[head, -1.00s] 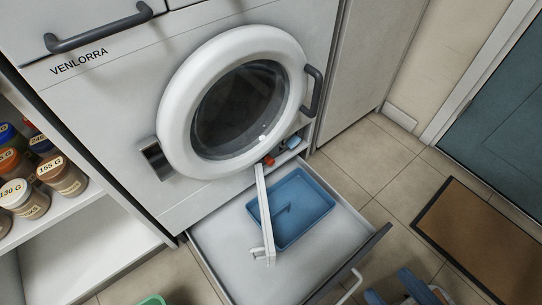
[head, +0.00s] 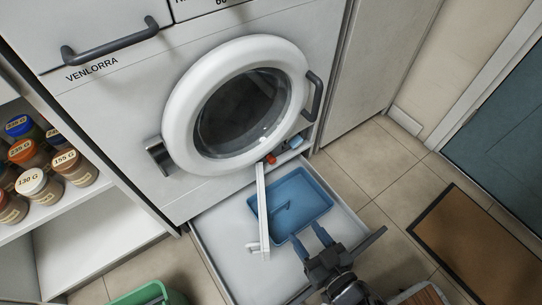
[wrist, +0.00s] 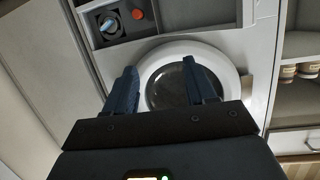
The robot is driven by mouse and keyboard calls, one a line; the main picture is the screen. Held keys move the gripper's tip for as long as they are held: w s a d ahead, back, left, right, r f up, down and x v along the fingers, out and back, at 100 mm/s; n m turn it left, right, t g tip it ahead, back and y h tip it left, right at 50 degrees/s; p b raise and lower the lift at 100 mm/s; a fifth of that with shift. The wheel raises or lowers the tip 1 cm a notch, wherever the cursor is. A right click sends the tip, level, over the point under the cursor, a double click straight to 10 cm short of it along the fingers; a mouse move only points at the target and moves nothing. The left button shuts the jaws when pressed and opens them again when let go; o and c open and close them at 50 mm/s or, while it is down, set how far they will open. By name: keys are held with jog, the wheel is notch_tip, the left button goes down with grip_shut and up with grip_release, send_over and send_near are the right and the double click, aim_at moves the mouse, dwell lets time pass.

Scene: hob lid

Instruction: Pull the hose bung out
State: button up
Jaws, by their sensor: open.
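A small red-orange piece (head: 271,160), which looks like the hose bung, sits in the dark recess low on the machine front, under the round door. It also shows in the wrist view as a round orange end (wrist: 138,14). A pale blue knob (head: 295,142) is beside it in the recess, and it shows in the wrist view too (wrist: 109,26). My gripper (head: 309,236) is open and empty over the front of the pulled-out drawer, well apart from the bung. Its two dark blue fingers (wrist: 160,68) stand wide apart in the wrist view.
A blue tray (head: 322,205) lies in the open drawer (head: 218,230). The white round door (head: 180,130) is shut. Shelves with jars are at left, a green tub (head: 128,298) at lower left.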

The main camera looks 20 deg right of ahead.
jog(key=w+d+f+n+p, duration=0.15)
jog(key=w+f, duration=0.25)
jog(key=w, duration=0.7)
jog(key=g+y+p, duration=0.1)
jog(key=g+p, duration=0.1)
send_near(274, 161)
jog(key=shift+w+a+f, duration=0.1)
jog(key=shift+w, duration=0.15)
jog(key=shift+b+x, duration=3.2)
jog(key=shift+x, duration=1.25)
jog(key=shift+p, duration=0.3)
grip_shut()
